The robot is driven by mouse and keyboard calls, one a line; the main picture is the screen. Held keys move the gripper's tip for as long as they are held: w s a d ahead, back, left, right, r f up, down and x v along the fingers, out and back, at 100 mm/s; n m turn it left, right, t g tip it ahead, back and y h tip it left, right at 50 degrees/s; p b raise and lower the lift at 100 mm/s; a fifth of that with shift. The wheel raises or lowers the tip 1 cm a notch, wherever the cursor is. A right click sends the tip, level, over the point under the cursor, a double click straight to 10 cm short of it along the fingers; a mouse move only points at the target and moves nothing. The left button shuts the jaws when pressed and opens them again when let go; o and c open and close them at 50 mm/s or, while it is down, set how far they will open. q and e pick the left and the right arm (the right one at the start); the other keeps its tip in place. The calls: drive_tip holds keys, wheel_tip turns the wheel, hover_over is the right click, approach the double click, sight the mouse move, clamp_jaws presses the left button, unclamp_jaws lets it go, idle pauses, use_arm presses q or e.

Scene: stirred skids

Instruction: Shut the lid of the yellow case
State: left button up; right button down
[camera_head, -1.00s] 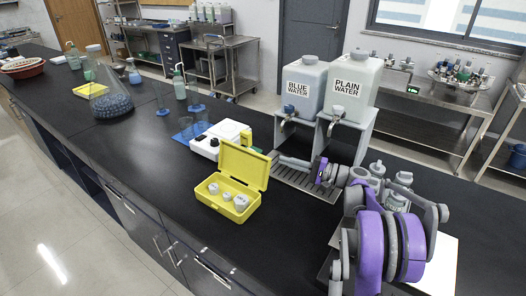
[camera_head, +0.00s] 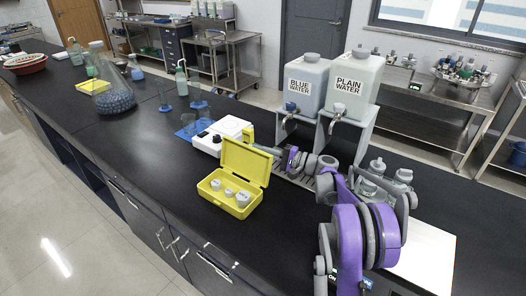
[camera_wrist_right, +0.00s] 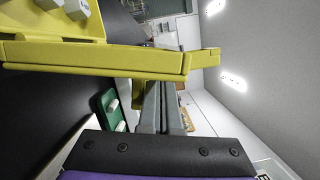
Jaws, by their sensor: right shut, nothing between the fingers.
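The yellow case (camera_head: 222,204) stands on the black bench with its lid (camera_head: 245,161) raised about upright and its inside showing. Several grey-white weights (camera_head: 229,191) sit in it. My right gripper (camera_head: 262,149) is shut and empty, at the back side of the lid near its upper right corner. In the right wrist view the shut fingers (camera_wrist_right: 163,88) reach up to the yellow lid (camera_wrist_right: 95,58), and their tips are close to or against it; I cannot tell whether they touch. My left gripper is not in view.
A white device (camera_head: 222,134) stands just behind the case. Two water tanks (camera_head: 349,92) on a grey stand are behind my right arm. Bottles (camera_head: 376,168) and a white board (camera_head: 432,235) lie to the right. The bench in front of the case is clear.

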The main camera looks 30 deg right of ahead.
sight(263, 152)
drive_tip(key=shift+a+r, duration=0.1)
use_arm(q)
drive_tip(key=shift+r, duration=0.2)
use_arm(e)
drive_tip(key=shift+s+a+r+n, duration=0.1)
drive_tip(key=shift+a+n, duration=0.1)
drive_tip(key=shift+n, duration=0.2)
